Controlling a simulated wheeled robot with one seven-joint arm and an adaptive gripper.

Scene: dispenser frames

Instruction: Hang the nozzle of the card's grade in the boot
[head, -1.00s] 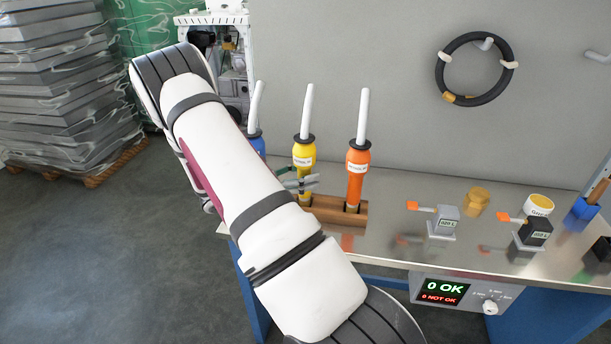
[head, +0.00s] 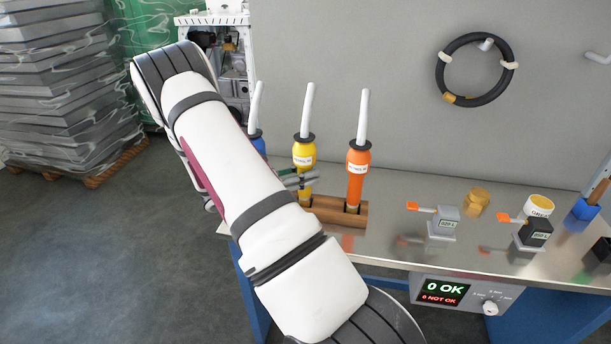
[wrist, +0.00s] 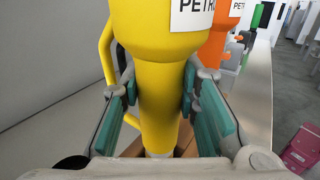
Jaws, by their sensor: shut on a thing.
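Blue (head: 258,142), yellow (head: 303,150) and orange (head: 357,165) nozzles stand upright in a row, each with a pale spout pointing up. The yellow and orange ones stand at a brown wooden block (head: 330,208). My gripper (head: 300,182) is at the yellow nozzle's lower body. In the wrist view its green-padded fingers (wrist: 165,100) are shut on the yellow nozzle (wrist: 160,75), one on each side. The yellow nozzle's white label reads "PETR", cut off by the frame edge. The orange nozzle (wrist: 213,45) is just behind it. No card or boot can be made out.
A black hose ring (head: 476,68) hangs on the back panel. A counter box (head: 450,293) is under the front edge.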

